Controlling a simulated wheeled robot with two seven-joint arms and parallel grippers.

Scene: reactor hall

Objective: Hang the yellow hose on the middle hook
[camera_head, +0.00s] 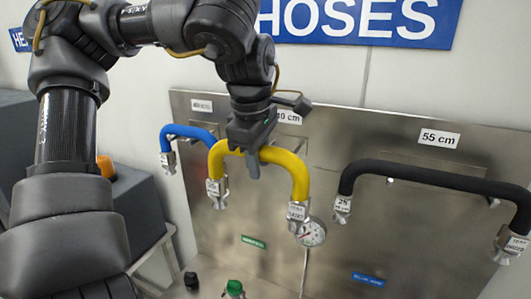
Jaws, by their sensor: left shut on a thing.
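The yellow hose (298,172) is an arched tube with metal couplings at both ends, which hang down. My left gripper (253,160) is shut on the top of its arch, left of the middle, and holds it in front of the steel panel (380,255). The middle label (288,117), partly covered by my gripper, reads what looks like "40 cm". The middle hook is not visible; my gripper and the hose cover that area. I cannot tell whether the hose touches a hook. My right gripper is not in view.
A blue hose (187,131) is on the panel at the left. A black hose (430,177) spans the right side below the "55 cm" label (439,138). A gauge (313,232) is just below the yellow hose's right end. A green-capped fitting (234,288) stands at the bottom.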

